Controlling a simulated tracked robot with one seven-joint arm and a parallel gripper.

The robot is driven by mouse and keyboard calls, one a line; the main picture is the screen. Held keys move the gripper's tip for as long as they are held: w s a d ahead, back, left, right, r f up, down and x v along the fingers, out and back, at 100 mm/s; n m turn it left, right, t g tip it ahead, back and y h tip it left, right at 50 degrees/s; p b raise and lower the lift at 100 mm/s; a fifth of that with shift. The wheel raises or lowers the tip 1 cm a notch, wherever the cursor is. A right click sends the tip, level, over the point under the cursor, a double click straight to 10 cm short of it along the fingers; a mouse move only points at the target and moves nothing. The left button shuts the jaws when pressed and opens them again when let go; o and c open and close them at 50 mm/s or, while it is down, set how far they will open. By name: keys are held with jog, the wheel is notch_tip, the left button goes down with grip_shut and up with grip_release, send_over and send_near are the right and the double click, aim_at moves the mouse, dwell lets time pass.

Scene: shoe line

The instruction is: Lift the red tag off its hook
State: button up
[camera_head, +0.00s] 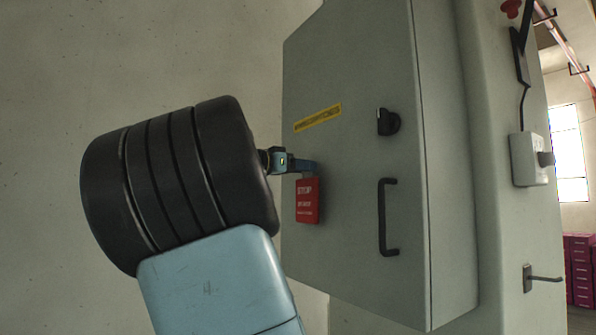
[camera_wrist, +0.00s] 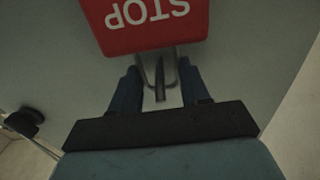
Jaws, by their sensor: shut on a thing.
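The red tag (camera_head: 307,201) with white lettering hangs upright in front of the grey cabinet door. In the wrist view the red tag (camera_wrist: 152,22) fills the top edge, with "STOP" upside down. My gripper (camera_head: 306,166) is at the tag's top edge, and its blue fingers (camera_wrist: 159,74) are shut on the tag's narrow upper part. A grey metal prong, which looks like the hook (camera_wrist: 160,84), shows between the fingers. I cannot tell whether the tag still bears on it. In the head view the hook is hidden by the fingers and the tag.
The grey cabinet (camera_head: 345,240) carries a yellow label (camera_head: 318,118), a black rotary knob (camera_head: 388,122) and a black handle (camera_head: 385,218) right of the tag. A grey switch box (camera_head: 528,159) and a metal peg (camera_head: 544,279) are farther right. Bare wall is at left.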

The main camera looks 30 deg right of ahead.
jog(key=shift+r, duration=0.3)
jog(key=a, duration=0.8)
jog(key=shift+s+a, duration=0.15)
jog(key=shift+a, duration=0.05)
dwell(1.4)
dwell(0.4)
